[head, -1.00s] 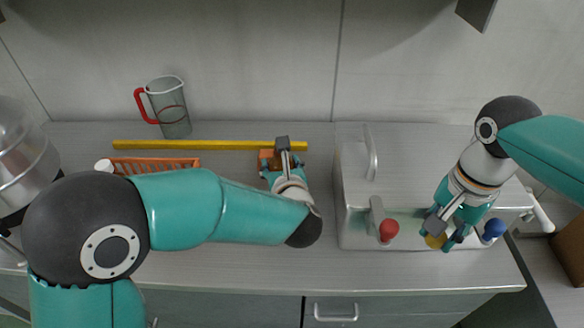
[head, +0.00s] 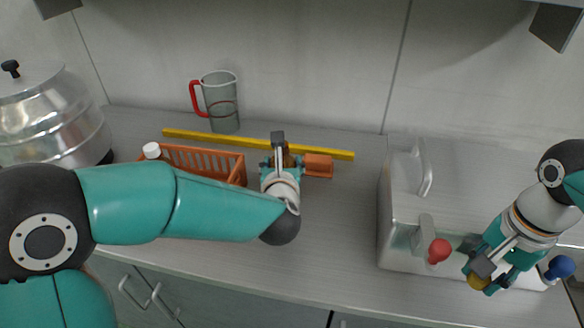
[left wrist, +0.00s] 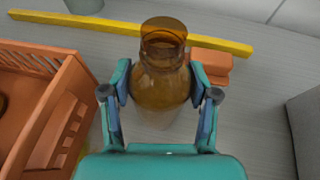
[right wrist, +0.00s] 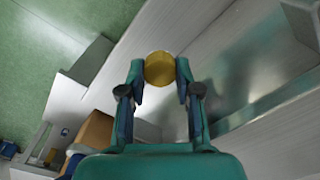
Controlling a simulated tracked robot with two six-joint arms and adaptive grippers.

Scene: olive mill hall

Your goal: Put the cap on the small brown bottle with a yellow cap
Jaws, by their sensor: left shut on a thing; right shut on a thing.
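My left gripper (head: 279,163) is shut on the small brown bottle, near the left-middle of the counter. The bottle (left wrist: 162,75) is glassy amber with an open, bare mouth, pointing up past the fingers in the left wrist view. In the head view it is mostly hidden by the gripper. My right gripper (head: 480,277) is shut on the yellow cap (right wrist: 159,68), which also shows in the head view (head: 478,282). It holds the cap in front of the steel box at the right, well apart from the bottle.
An orange crate (head: 205,160) with a white-capped item (head: 151,150) is left of the bottle. An orange block (head: 318,165) is right of it. A yellow bar (head: 330,153) and jug (head: 221,103) are behind. The steel box (head: 400,200) has red (head: 438,251) and blue (head: 560,267) knobs.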

